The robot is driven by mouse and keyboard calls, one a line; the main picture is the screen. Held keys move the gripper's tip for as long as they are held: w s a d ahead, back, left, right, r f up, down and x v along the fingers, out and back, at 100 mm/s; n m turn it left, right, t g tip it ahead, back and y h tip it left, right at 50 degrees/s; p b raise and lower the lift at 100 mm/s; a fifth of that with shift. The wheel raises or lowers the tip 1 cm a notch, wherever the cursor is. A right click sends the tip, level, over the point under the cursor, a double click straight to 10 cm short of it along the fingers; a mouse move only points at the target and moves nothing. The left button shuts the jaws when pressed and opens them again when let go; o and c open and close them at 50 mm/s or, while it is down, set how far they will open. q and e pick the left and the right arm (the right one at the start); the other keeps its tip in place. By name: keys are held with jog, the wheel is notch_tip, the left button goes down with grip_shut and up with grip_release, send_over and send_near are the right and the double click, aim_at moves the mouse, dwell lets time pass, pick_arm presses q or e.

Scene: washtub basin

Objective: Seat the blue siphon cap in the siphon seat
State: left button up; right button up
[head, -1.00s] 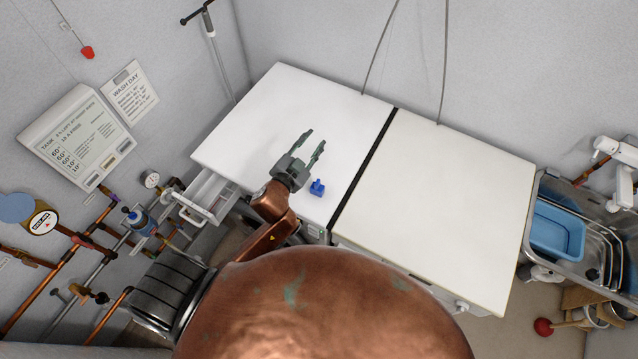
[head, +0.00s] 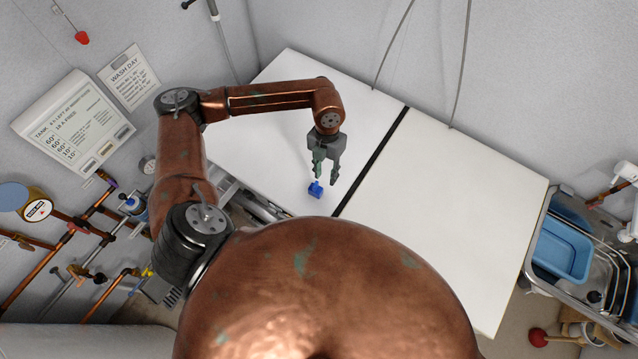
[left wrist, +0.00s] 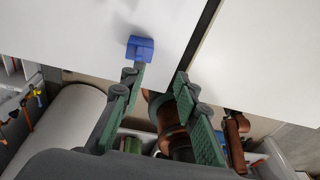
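The blue siphon cap (head: 315,189) lies on the left white top, near its front edge. It also shows in the left wrist view (left wrist: 141,48), just beyond the tip of the left finger. My left gripper (head: 326,179) is open and empty above the white top, fingers pointing down, close to the cap. In the left wrist view its two green fingers (left wrist: 158,75) stand apart, with the cap outside the gap. The siphon seat cannot be made out. My right gripper is not in view.
The white top (head: 440,190) on the right is bare, past a dark gap (head: 372,158). A metal sink with a blue basin (head: 562,248) stands far right. Pipes and valves (head: 75,225) line the left wall. A drawer is partly hidden behind my left arm.

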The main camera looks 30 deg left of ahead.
aim_at(316, 184)
pick_arm(q)
jog(key=shift+y, duration=0.5)
jog(key=a+f, duration=0.1)
jog(key=f, duration=0.1)
jog(key=s+a+f+p, duration=0.1)
jog(key=f, duration=0.1)
jog(key=f+p, duration=0.1)
jog(key=f, duration=0.1)
jog(key=shift+s+a+f, duration=0.1)
jog(key=shift+s+a, duration=0.2)
jog(key=shift+a, duration=0.1)
jog(key=shift+d+f, duration=0.1)
jog(key=shift+f, duration=0.4)
jog(key=shift+c, duration=0.7)
grip_shut()
